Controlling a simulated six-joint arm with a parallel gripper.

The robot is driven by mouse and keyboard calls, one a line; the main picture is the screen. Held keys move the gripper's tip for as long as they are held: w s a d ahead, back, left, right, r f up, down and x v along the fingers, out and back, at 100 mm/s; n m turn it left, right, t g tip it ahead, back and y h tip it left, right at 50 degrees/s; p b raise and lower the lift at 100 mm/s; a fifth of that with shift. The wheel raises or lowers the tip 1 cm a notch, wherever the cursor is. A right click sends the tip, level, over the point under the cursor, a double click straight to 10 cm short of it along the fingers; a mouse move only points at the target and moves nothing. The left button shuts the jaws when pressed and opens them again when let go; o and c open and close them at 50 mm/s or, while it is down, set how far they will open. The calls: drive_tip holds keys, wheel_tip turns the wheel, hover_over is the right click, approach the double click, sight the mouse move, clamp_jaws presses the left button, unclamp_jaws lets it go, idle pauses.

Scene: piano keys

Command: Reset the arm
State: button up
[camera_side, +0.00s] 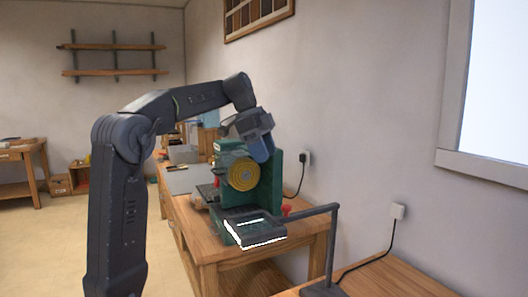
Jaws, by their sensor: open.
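My arm arches from the left over the bench, and my gripper (262,150) points down at the upper part of a green machine (277,178). The gripper is open, and I see nothing held in it. From this angle I cannot tell whether it touches the machine or is in front of it. The machine has a round yellow disc (243,174) on its face. A flat black block with white edges (255,230) lies at the front of the machine; its details are too small to make out.
The machine stands on a wooden bench (212,248) along the right wall. A dark bent stand (332,245) rises close to the right of the black block. Grey boxes (184,154) are farther back on the bench. Open floor lies to the left.

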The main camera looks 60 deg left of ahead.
drive_tip(key=s+d+f+n+y, duration=0.1)
drive_tip(key=s+d+f+n, duration=0.2)
drive_tip(key=d, duration=0.4)
drive_tip(key=s+d+f+n+y, duration=0.1)
drive_tip(key=s+d+f+n, duration=0.15)
drive_tip(key=d, duration=0.55)
drive_tip(key=s+d+f+n+t+y, duration=0.1)
drive_tip(key=s+d+f+n+t, duration=0.1)
drive_tip(key=s+d+f, duration=0.5)
drive_tip(key=s+f+n, duration=0.1)
drive_tip(key=s+f, duration=0.2)
drive_tip(key=shift+f+n, duration=0.35)
drive_tip(key=shift+f, duration=0.05)
